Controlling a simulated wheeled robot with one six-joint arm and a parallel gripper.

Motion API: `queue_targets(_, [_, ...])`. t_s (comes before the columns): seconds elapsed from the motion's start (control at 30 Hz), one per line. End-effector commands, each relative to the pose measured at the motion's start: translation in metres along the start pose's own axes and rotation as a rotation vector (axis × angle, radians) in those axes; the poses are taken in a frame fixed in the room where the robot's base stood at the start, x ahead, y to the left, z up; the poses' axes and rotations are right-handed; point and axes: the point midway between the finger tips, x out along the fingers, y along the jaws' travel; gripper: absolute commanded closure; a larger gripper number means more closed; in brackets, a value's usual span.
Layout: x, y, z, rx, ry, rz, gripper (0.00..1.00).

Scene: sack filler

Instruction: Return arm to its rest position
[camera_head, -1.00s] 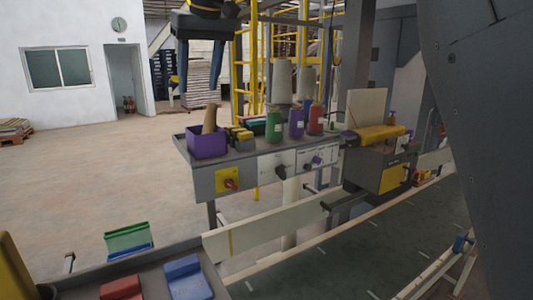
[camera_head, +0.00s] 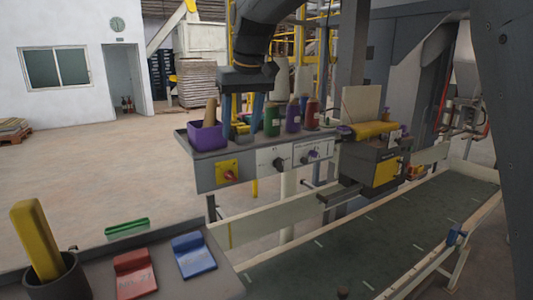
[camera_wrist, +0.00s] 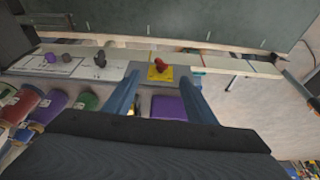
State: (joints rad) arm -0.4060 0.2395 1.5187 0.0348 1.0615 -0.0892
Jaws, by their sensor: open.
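My gripper (camera_head: 242,108) hangs from my dark arm in the head view, pointing down, in front of or above the back of the control shelf (camera_head: 204,178). Its two blue fingers are apart with nothing held between them. In the wrist view my gripper (camera_wrist: 160,95) shows both blue fingers spread wide. The purple bin (camera_wrist: 170,108) and the yellow plate with the red knob (camera_wrist: 160,70) appear beyond and between them. Whether the fingers touch anything on the shelf cannot be told.
Thread spools in green (camera_head: 272,119), purple (camera_head: 293,117) and red (camera_head: 312,113) stand on the shelf. A yellow-topped machine (camera_head: 378,150) stands to the right. A dark conveyor (camera_head: 370,230) runs below. A red block (camera_head: 134,272) and blue block (camera_head: 193,254) lie front left.

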Motion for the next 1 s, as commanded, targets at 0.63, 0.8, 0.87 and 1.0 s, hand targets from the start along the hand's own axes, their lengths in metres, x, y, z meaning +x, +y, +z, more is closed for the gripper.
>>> queue_targets(0.63, [0.176,0.126,0.344,0.407,-0.167,0.102,0.49])
queue_targets(0.8, [0.188,0.122,0.400,0.461,-0.187,0.111,0.49])
queue_targets(0.87, [0.189,0.121,0.408,0.469,-0.190,0.112,0.49])
queue_targets(1.0, [0.190,0.120,0.414,0.475,-0.192,0.113,0.49])
